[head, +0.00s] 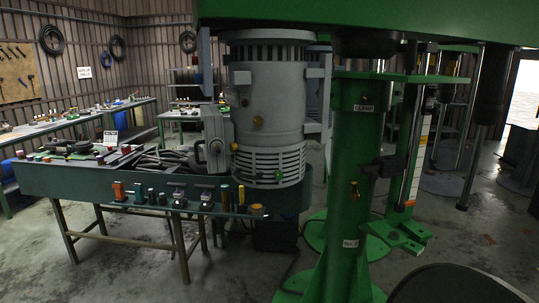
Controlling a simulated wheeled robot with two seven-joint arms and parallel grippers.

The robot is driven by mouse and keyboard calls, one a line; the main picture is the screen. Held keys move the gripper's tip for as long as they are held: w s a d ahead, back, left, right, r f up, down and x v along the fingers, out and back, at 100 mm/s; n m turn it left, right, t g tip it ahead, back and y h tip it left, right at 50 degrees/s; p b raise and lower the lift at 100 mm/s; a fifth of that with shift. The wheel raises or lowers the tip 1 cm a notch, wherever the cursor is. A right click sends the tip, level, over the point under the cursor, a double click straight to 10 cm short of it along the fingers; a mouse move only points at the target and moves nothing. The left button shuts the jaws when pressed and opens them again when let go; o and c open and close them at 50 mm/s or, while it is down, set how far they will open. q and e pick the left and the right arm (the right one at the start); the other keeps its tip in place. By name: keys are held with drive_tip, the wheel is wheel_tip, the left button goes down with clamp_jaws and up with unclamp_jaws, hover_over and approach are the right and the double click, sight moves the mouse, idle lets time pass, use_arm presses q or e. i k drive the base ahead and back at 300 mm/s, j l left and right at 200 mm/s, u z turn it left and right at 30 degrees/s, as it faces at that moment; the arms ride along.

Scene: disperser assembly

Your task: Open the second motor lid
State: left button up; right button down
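A large grey cylindrical motor (268,110) stands upright beside the end of a green workbench. It has a slotted top, a finned lower section and a few small yellow and green fittings. A grey box (216,138) with a round dark feature on its face sits against the motor's left side, and its face looks closed. A flat grey panel (327,105) stands out at the motor's right side. I cannot tell which part is the second lid. Neither of my grippers shows in the head view.
A green workbench (120,190) with many small tools and parts stands at the left. A thick green column (347,190) stands right of the motor under a green overhead beam (370,22). Open concrete floor (130,270) lies in front of the bench. A dark rounded object (458,287) fills the lower right corner.

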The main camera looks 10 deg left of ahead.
sight(207, 116)
drive_tip(key=k+j+u, duration=0.15)
drive_tip(key=k+u, duration=0.2)
drive_tip(key=u, duration=0.15)
drive_tip(key=k+j+z, duration=0.1)
drive_tip(key=j, duration=0.25)
drive_tip(key=i+u, duration=0.1)
drive_tip(key=u, duration=0.8)
drive_tip(key=i+l+u, duration=0.1)
drive_tip(key=u, duration=0.35)
drive_tip(key=l+u, duration=0.15)
drive_tip(key=u, duration=0.35)
drive_tip(key=i+l+u, duration=0.1)
drive_tip(key=u, duration=0.35)
drive_tip(key=l+u, duration=0.25)
drive_tip(key=l, duration=1.1)
drive_tip(key=l+z, duration=0.15)
drive_tip(key=l, duration=0.5)
drive_tip(key=i+l+z, duration=0.1)
drive_tip(key=l, duration=0.55)
